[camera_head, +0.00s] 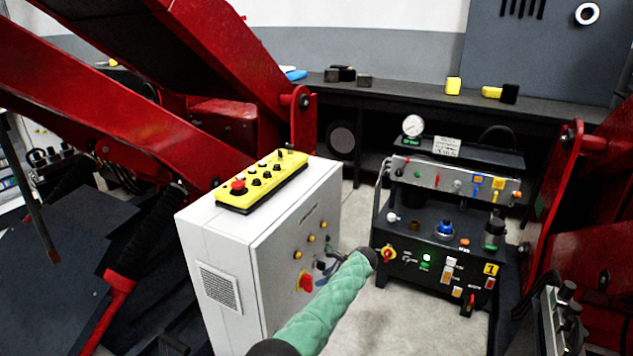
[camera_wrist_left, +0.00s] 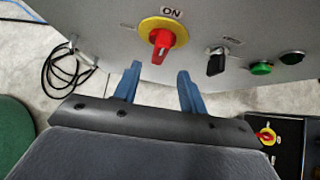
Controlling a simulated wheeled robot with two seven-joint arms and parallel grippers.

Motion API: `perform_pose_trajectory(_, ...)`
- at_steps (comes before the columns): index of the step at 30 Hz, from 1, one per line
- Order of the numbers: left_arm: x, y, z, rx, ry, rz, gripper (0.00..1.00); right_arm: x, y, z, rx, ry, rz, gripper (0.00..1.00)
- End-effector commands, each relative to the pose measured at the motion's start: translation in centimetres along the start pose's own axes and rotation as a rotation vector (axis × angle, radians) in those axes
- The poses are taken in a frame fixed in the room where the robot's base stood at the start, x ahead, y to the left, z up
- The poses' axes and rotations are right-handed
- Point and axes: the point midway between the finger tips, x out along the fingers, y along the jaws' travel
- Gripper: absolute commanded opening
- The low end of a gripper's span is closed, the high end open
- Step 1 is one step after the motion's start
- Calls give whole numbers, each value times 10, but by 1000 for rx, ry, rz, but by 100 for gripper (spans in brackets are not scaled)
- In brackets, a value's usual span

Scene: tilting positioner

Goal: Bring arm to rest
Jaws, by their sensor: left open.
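My left arm, in a green quilted sleeve, reaches up from the bottom of the head view. Its gripper (camera_head: 330,264) is by the front face of a white control cabinet (camera_head: 215,250). In the left wrist view the two blue fingers (camera_wrist_left: 159,72) are open and apart, with nothing between them. A red rotary switch (camera_wrist_left: 163,40) on a yellow disc marked ON lies just beyond the fingertips. It also shows in the head view as a red knob (camera_head: 305,283). Large red positioner arms (camera_head: 110,110) stand raised at the left. My right gripper is not in view.
A yellow pendant (camera_head: 262,182) lies on the cabinet top. A black switch (camera_wrist_left: 216,61) and green button (camera_wrist_left: 262,68) sit beside the red switch. A black hydraulic unit (camera_head: 440,215) with a gauge stands right. Bare floor (camera_head: 375,322) shows between. A dark bench (camera_head: 400,92) runs behind.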

Motion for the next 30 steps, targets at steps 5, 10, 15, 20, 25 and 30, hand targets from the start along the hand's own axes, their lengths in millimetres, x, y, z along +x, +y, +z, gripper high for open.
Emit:
perform_pose_trajectory(5, 0, 0, 0, -151, 0, 0, 42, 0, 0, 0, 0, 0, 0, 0)
perform_pose_trajectory(10, -1, 0, -4, -331, 25, 7, 42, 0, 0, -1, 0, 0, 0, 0)
perform_pose_trajectory(15, -22, -12, 1, -526, 77, -15, 42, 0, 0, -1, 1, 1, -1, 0)
perform_pose_trajectory(20, -64, -32, 18, -746, 167, -57, 42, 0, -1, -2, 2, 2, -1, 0)
perform_pose_trajectory(25, -124, -56, 56, -1019, 312, -109, 42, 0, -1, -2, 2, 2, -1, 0)
perform_pose_trajectory(30, -184, -61, 108, -1311, 511, -145, 42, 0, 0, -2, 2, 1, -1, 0)
